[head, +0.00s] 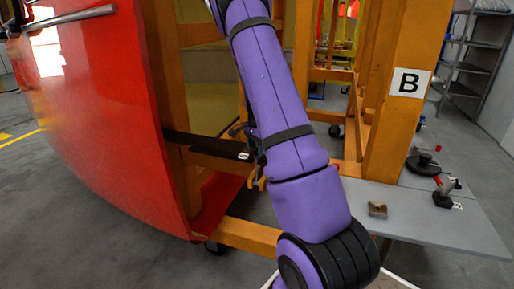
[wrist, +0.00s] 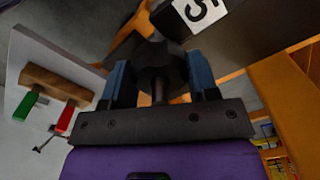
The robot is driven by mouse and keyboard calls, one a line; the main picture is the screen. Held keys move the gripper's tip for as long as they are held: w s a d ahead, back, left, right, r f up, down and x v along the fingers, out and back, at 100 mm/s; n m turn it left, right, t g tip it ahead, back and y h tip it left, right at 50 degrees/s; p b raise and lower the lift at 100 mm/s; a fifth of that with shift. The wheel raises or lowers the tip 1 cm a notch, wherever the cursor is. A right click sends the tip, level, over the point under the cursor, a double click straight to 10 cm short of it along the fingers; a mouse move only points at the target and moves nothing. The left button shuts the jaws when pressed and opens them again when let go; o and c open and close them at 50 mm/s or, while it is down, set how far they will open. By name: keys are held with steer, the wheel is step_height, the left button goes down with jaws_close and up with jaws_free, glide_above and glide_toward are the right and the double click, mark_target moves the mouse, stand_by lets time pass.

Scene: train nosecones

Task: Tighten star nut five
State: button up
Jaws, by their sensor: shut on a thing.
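In the wrist view, my gripper (wrist: 158,78) has its two blue fingers on either side of a dark star nut (wrist: 157,62), shut on it. The nut sits beside a black bar (wrist: 250,25) that carries a white label with a 5 (wrist: 200,10). In the head view, the black bar (head: 205,147) runs from the red nosecone (head: 95,110) toward my purple arm. My gripper (head: 256,165) is mostly hidden behind the arm there, and the nut cannot be made out.
An orange frame (head: 392,90) with a B sign (head: 408,82) stands to the right. A grey table (head: 425,215) holds a small brown block (head: 377,209) and dark tools (head: 442,195). Orange beams are close around my arm. Open floor lies at the left.

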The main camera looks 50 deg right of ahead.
steer(key=m, duration=0.5)
stand_by(0.6)
steer(key=o, duration=0.9)
step_height(320, 180, up, 11)
steer(key=shift+f, duration=0.1)
steer(key=shift+a, duration=0.1)
stand_by(0.5)
